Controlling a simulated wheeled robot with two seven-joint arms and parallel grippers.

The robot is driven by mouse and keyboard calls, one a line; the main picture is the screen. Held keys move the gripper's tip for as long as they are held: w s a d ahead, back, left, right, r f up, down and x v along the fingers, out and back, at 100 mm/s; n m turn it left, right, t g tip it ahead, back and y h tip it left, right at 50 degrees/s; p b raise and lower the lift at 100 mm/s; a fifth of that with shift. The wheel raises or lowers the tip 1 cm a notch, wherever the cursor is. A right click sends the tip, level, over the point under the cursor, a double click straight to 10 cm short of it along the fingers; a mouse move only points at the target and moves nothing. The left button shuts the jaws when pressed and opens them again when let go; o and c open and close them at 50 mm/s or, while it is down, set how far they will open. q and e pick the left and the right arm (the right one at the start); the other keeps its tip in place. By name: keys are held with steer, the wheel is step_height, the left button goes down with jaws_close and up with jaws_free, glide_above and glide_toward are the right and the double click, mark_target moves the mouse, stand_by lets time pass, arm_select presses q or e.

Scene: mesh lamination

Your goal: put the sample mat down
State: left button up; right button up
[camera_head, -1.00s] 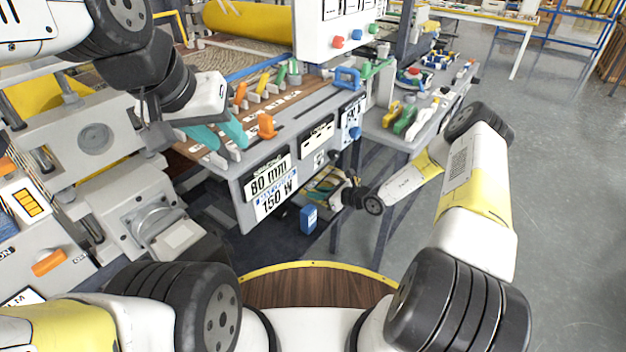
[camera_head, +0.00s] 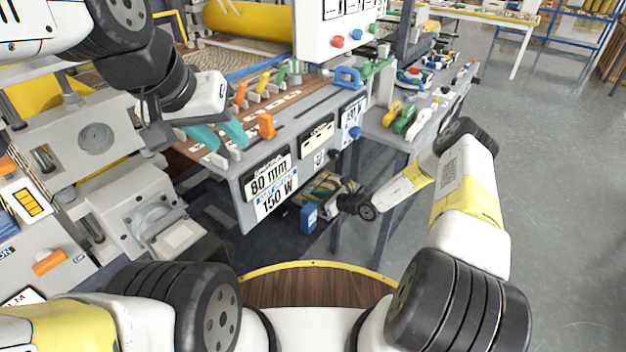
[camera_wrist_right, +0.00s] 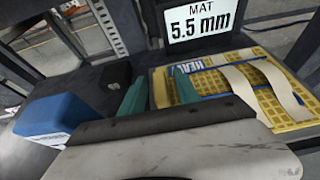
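The sample mat (camera_wrist_right: 215,85) is a yellow grid with pale strips and a blue label band. In the right wrist view it lies on a dark surface below a "MAT 5.5 mm" sign. It also shows under the bench in the head view (camera_head: 318,187). My right gripper (camera_wrist_right: 160,92) has its teal fingers apart at the mat's near left part, with yellow grid visible between them. Whether a finger touches the mat cannot be told. My left gripper (camera_head: 217,136) is over the bench's left end, its teal fingers apart, with no object seen between them.
A blue box (camera_head: 308,218) stands left of the mat, also in the right wrist view (camera_wrist_right: 58,115), with a small black block (camera_wrist_right: 118,73) nearby. Open floor (camera_head: 560,200) lies to the right.

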steer(key=shift+r, duration=0.2)
steer(key=v, duration=1.1)
steer(key=s+a+r+n+g+h, duration=0.1)
steer(key=s+r+n+g, duration=0.35)
steer(key=r, duration=0.85)
steer(key=s+a+r+n+g, duration=0.1)
steer(key=s+r+n, duration=0.4)
steer(key=r+n, duration=0.7)
steer(key=s+d+r+n+t+h, duration=0.2)
steer(key=s+d+r+n+h, duration=0.2)
steer(key=s+r, duration=0.5)
steer(key=s+d+r+n+t+h, duration=0.1)
steer(key=s+d+r+n+h, duration=0.2)
steer(key=s+r, duration=0.7)
steer(key=shift+s+d+n+t+h, duration=0.4)
steer(key=shift+s+d+n, duration=0.25)
steer(key=shift+n, duration=0.5)
steer(key=shift+a, duration=0.25)
